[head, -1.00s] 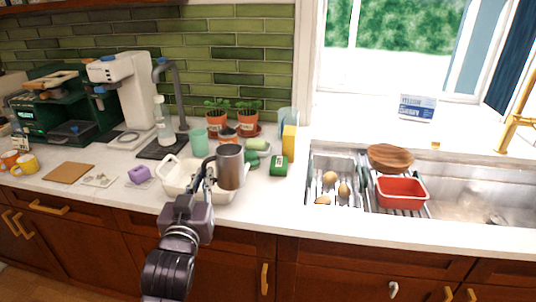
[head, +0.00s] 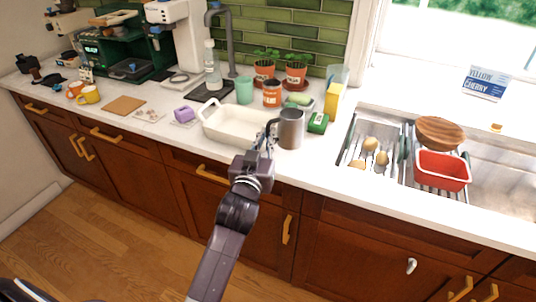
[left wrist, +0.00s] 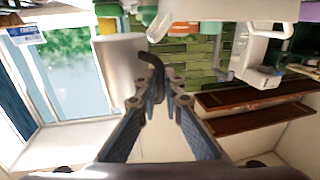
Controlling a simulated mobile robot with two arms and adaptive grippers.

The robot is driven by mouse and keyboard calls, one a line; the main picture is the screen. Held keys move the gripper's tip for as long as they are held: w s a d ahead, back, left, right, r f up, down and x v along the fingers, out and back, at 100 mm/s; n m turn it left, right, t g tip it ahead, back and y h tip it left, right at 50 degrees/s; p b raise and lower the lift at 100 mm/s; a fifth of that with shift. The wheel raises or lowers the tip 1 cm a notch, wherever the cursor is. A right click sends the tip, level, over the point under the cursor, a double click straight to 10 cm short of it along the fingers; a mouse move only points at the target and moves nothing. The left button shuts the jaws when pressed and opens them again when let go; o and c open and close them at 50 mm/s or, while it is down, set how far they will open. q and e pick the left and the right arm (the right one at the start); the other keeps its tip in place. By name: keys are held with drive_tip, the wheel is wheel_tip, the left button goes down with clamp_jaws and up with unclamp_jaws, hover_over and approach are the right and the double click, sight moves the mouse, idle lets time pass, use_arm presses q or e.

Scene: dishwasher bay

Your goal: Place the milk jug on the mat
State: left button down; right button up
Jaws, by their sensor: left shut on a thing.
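The milk jug (head: 291,129) is a grey metal cylinder with a dark handle. My left gripper (head: 262,146) is shut on the handle and holds the jug upright over the counter's front part, beside the right end of a white basin. I cannot tell how far its base is above the counter. The left wrist view shows the jug (left wrist: 117,72) with its handle between the fingertips (left wrist: 158,95). A flat brown square mat (head: 124,105) lies bare on the counter to the left. A dark mat (head: 207,93) lies under a clear bottle near the tap. My right gripper is not in view.
The white basin (head: 208,131), a purple object (head: 183,114) and pale coasters (head: 149,115) lie between jug and brown mat. Yellow cups (head: 88,95) stand left of it. A green box (head: 318,122) and the sink with a red tub (head: 442,182) are to the right.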

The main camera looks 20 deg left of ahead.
use_arm(q)
drive_tip(key=shift+f, duration=3.25)
drive_tip(key=shift+f+b, duration=0.15)
drive_tip(key=shift+b, duration=0.15)
drive_tip(key=c, duration=2.1)
unclamp_jaws()
